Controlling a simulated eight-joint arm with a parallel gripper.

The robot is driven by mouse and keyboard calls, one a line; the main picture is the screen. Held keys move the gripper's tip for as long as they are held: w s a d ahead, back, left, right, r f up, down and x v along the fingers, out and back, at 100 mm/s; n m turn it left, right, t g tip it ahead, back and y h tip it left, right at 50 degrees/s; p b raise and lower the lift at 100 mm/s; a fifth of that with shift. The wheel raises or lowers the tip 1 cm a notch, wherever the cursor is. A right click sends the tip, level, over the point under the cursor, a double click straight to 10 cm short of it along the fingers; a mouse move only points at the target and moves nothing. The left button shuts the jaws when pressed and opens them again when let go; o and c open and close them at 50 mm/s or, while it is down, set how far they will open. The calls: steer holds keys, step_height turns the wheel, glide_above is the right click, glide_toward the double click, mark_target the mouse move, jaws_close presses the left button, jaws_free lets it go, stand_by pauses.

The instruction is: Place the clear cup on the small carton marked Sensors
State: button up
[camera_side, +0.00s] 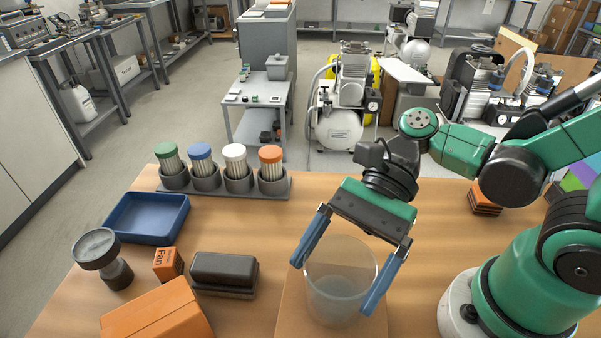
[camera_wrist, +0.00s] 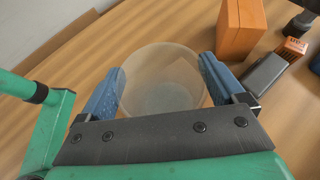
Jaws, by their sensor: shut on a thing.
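The clear cup (camera_side: 341,285) is upright between the blue fingers of my gripper (camera_side: 334,278), which is shut on it. In the wrist view the cup (camera_wrist: 160,82) fills the space between the two fingers (camera_wrist: 160,92). It is over a flat tan surface (camera_side: 290,318) at the front of the table; I cannot tell whether its base touches it. A small orange carton (camera_side: 168,264) stands at the left, apart from the cup, and its printing looks like "Fan". It also shows in the wrist view (camera_wrist: 292,48). I can read no "Sensors" marking.
A large orange carton (camera_side: 158,314) and a dark lidded case (camera_side: 224,273) lie left of the cup. A blue tray (camera_side: 147,217), a grey round-topped stand (camera_side: 105,258) and a rack (camera_side: 208,184) of colour-capped holders are farther left. An orange stack (camera_side: 484,202) is at right.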

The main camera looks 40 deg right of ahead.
steer(key=shift+f, duration=0.1)
steer(key=o, duration=0.9)
steer(key=shift+f, duration=0.1)
steer(key=shift+o, duration=0.2)
steer(key=shift+d+r, duration=0.15)
steer(key=shift+r, duration=0.15)
steer(key=w+d+n+t+h, duration=0.4)
steer(key=w+d+n+h, duration=0.1)
steer(key=d+n+h, duration=0.1)
steer(key=w+d+n+t+h, duration=0.5)
steer(key=d+n+h, duration=0.1)
steer(key=d+n, duration=0.3)
steer(key=shift+w+d+r+n+t, duration=0.25)
steer(key=shift+d+r+n+t, duration=0.05)
steer(key=shift+r+n, duration=0.1)
